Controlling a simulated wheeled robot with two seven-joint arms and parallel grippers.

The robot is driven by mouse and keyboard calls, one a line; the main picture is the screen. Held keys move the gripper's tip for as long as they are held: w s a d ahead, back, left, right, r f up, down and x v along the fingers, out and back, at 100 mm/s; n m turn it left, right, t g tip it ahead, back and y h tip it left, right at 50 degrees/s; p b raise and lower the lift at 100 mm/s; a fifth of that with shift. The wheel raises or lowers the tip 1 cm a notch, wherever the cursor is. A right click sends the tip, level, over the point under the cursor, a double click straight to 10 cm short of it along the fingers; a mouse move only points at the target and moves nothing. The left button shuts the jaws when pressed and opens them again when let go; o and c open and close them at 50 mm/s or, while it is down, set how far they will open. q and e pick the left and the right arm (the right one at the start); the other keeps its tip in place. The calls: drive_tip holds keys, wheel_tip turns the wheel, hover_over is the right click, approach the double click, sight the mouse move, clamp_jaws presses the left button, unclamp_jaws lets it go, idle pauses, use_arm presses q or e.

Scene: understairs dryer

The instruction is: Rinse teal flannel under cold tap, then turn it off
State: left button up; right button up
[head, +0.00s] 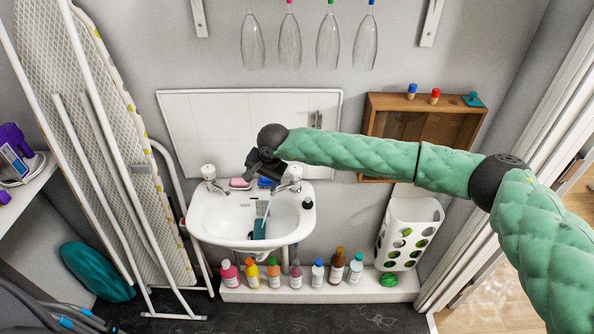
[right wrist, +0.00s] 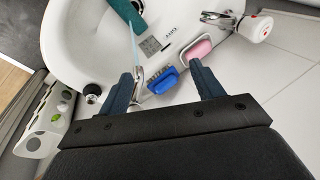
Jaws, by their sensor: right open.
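The teal flannel (head: 259,229) lies in the white basin (head: 212,222), and part of it shows at the top of the right wrist view (right wrist: 120,10). A thin pale-blue water stream (head: 266,208) runs down onto it from the right-hand tap (head: 293,174). That tap's spout shows beside a finger in the right wrist view (right wrist: 139,78); its head is hidden there. The left-hand tap (head: 208,175) has a red mark in the right wrist view (right wrist: 255,28). My right gripper (right wrist: 163,70) is open and empty above the basin's back edge, close to the right-hand tap. My left gripper is out of view.
A blue brush (right wrist: 161,84) and pink soap (right wrist: 196,50) sit on the basin's back ledge. A small dark-capped bottle (head: 308,202) stands at the basin's right. Several bottles (head: 337,265) line the low ledge below. The ironing board (head: 130,150) leans at left.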

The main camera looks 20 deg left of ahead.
sight(295, 170)
drive_tip(key=w+d+r+n+t+h, duration=0.1)
drive_tip(key=w+d+r+t+h, duration=0.15)
drive_tip(key=w+d, duration=0.55)
drive_tip(key=shift+h, duration=0.45)
drive_tip(key=p+x, duration=0.1)
drive_tip(key=x, duration=0.1)
drive_tip(key=p+x, duration=0.1)
drive_tip(key=x, duration=0.1)
drive_tip(key=p+x, duration=0.1)
drive_tip(key=x, duration=0.1)
drive_tip(key=shift+w+a+f, duration=0.2)
drive_tip(key=shift+w+a, duration=0.2)
drive_tip(key=shift+w, duration=0.05)
use_arm(q)
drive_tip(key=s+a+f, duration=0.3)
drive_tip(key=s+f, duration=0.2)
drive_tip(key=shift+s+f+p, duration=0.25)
drive_tip(key=shift+p, duration=0.1)
use_arm(e)
drive_tip(key=shift+t+x, duration=0.25)
drive_tip(key=shift+x, duration=0.6)
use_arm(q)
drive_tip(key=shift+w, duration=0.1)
use_arm(e)
drive_tip(key=c, duration=1)
